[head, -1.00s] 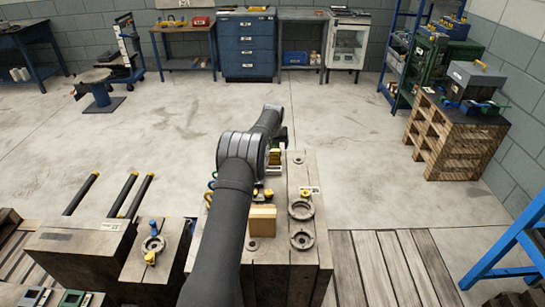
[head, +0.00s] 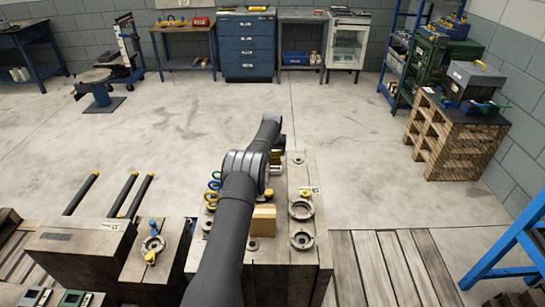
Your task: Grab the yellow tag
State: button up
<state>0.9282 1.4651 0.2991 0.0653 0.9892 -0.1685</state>
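I cannot make out for certain which thing is the yellow tag. Small yellow pieces show on the wooden block top: one (head: 305,193) by a grey ring at the right, one (head: 268,193) beside my arm, and one (head: 211,197) left of my arm. A tan-yellow block (head: 264,217) stands nearer, just right of my arm. My gripper (head: 279,144) is at the far end of the block, mostly hidden behind my own wrist. Its fingers cannot be made out, nor whether they hold anything. A brass-coloured piece (head: 277,157) shows just below it.
Two grey rings (head: 302,240) lie on the wooden block (head: 270,277) at the right. Coloured loops (head: 214,180) stand left of my arm. A lower block (head: 137,265) with a blue-topped piece is farther left.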

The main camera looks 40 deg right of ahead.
jog(key=c, duration=0.7)
